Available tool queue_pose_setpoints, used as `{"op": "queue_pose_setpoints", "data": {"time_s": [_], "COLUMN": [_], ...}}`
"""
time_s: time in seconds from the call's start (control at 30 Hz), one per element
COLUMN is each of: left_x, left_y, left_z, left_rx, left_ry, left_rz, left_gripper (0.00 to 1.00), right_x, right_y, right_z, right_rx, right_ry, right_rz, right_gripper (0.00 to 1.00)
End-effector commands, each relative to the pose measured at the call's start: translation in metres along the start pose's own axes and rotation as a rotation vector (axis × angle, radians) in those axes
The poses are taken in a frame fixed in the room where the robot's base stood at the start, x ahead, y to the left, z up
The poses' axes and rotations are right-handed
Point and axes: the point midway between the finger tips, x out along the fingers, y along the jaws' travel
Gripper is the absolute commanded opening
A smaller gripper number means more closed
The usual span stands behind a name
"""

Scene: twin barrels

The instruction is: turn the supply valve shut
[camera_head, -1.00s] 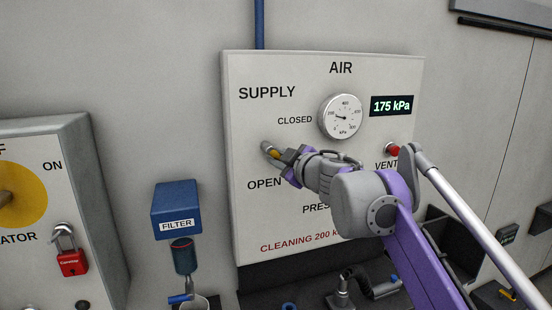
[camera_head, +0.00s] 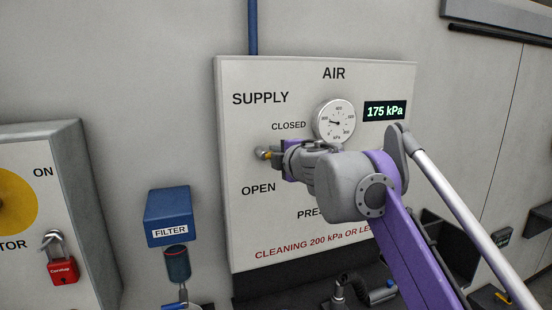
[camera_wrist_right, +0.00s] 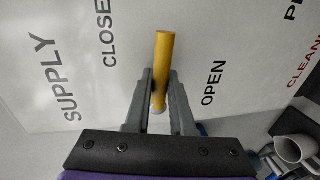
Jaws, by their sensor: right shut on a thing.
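The supply valve's yellow lever (camera_wrist_right: 163,60) lies between the CLOSED and OPEN labels. In the head view only a small piece of the lever (camera_head: 267,155) shows beside its grey fitting. My right gripper (camera_wrist_right: 161,84) is shut on the lever, one finger on each side; it also shows in the head view (camera_head: 278,157). In that view the gripper lies about level across the panel, between the two labels. My left gripper is not in view.
The white AIR panel (camera_head: 240,220) carries a round gauge (camera_head: 335,121) and a display (camera_head: 385,111) reading 175 kPa. My right arm covers the VENT area. A blue FILTER box (camera_head: 167,208) and a cabinet with a red padlock (camera_head: 62,266) stand to the left.

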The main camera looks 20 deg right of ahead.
Motion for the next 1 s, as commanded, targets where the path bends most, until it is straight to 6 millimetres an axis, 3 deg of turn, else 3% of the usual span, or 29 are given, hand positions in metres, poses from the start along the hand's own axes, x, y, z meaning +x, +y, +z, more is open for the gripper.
{"op": "queue_pose_setpoints", "data": {"time_s": [0.6,0.63,0.77,1.0], "left_x": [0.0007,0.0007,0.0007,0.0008], "left_y": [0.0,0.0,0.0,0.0], "left_z": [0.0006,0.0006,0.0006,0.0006], "left_rx": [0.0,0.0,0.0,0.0], "left_ry": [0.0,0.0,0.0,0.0], "left_rz": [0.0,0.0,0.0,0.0], "left_gripper": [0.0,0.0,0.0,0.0], "right_x": [-0.0003,-0.0003,-0.0003,-0.0003], "right_y": [0.0016,0.0016,0.0015,0.0013], "right_z": [0.0004,0.0004,0.0003,0.0001], "right_rx": [-0.041,-0.041,-0.04,-0.04], "right_ry": [-0.009,-0.009,-0.009,-0.008], "right_rz": [0.0,0.0,0.0,0.0], "right_gripper": [0.0,0.26,0.49,0.52]}}
